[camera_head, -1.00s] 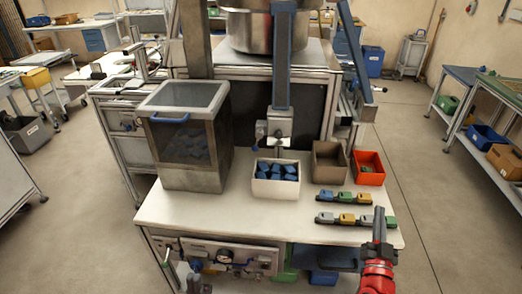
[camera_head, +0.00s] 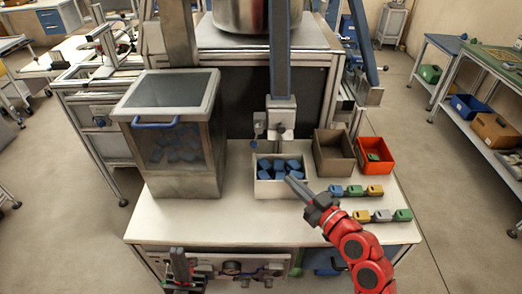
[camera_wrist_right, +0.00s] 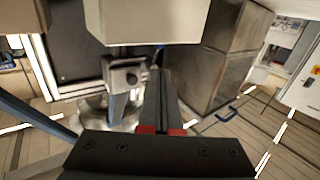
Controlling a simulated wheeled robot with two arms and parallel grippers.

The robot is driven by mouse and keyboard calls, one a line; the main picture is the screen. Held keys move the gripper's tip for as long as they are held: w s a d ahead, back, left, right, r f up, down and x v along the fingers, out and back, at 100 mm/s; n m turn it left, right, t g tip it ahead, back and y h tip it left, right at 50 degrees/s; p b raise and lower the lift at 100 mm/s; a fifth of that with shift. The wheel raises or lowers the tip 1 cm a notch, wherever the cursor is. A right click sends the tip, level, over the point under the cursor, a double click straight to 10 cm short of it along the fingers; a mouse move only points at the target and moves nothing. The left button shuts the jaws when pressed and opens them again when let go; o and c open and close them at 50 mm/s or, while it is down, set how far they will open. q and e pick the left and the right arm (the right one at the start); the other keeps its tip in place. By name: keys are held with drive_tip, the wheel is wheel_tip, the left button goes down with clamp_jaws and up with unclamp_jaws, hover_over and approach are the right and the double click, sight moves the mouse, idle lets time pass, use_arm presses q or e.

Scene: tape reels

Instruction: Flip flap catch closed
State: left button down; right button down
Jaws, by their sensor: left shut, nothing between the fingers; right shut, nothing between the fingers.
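A grey block (camera_head: 281,116) sits at the foot of the blue column, with a small hanging lever piece (camera_head: 258,128) at its left. Which part is the flap catch, and whether it is closed, I cannot tell. The block also shows in the right wrist view (camera_wrist_right: 124,73), left of the fingers. My right gripper (camera_head: 291,179) is shut and empty, its tips over the front right of the white bin with blue parts (camera_head: 268,188), short of the block. My left gripper (camera_head: 177,252) is shut and empty, low at the table's front edge.
A clear-fronted hopper (camera_head: 170,185) with a blue handle stands left on the white table (camera_head: 220,225). A brown bin (camera_head: 333,160) and an orange bin (camera_head: 374,168) stand right. Several small coloured blocks (camera_head: 357,190) lie in rows at front right. The table's front left is clear.

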sight(256, 146)
drive_tip(key=p+x, duration=0.6)
drive_tip(key=x, duration=0.7)
drive_tip(key=shift+w+a+f, duration=0.1)
drive_tip(key=shift+w+a, duration=0.25)
drive_tip(key=shift+w, duration=0.25)
drive_tip(key=shift+a+b, duration=0.2)
drive_tip(key=shift+b, duration=0.2)
